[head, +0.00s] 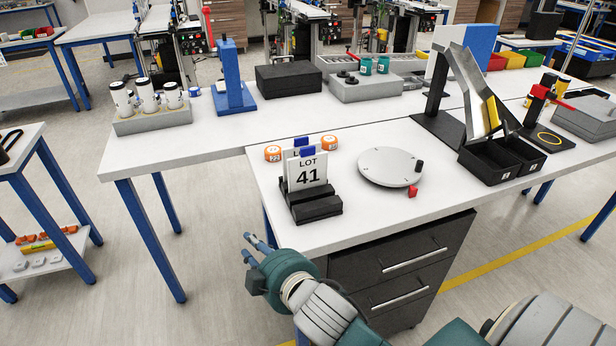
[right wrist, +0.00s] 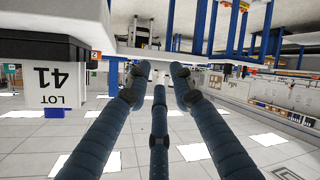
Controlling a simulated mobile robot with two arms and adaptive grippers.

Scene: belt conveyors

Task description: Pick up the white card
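A white card (head: 306,174) marked "LOT 41" stands in a slotted black holder (head: 314,210) near the table's front left. It has a blue tab on its top edge. My right gripper (head: 260,243) is in front of the table's left front edge, apart from the card. Its fingers (right wrist: 160,76) are spread with nothing between them. My left gripper is not in view.
Orange round items (head: 273,153) sit behind the cards. A round grey plate (head: 390,167) with a black knob and a small red block (head: 412,191) lie to the right. Black bins (head: 490,172) stand further right. Dark drawers (head: 405,270) are below the tabletop.

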